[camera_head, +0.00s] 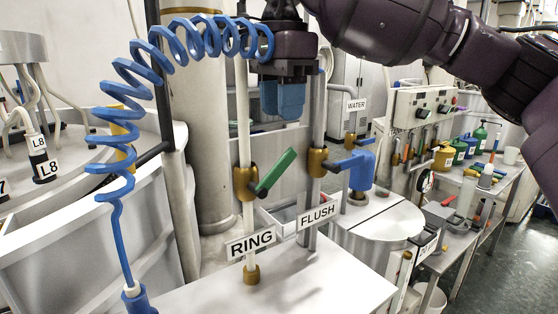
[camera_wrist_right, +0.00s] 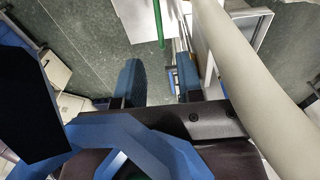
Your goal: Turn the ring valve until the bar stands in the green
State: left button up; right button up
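The ring valve has a brass body (camera_head: 245,183) on a thin white pipe, above a sign reading RING (camera_head: 251,243). Its green lever handle (camera_head: 276,172) slants up to the right. My right gripper (camera_head: 283,100) hangs above the handle with its blue fingers pointing down, apart from it. In the right wrist view the fingers (camera_wrist_right: 160,82) stand apart with nothing between them. A green bar (camera_wrist_right: 160,24) shows beyond them, probably the handle. My left gripper is out of view.
The FLUSH valve (camera_head: 317,162) with a blue handle (camera_head: 357,165) stands close right of the ring valve. A coiled blue hose (camera_head: 128,125) arches beside my right gripper and hangs at the left. A white bench top (camera_head: 290,285) lies below.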

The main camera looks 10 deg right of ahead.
aim_at(282, 157)
notch_tip(282, 157, down, 10)
dwell(0.5)
grip_shut()
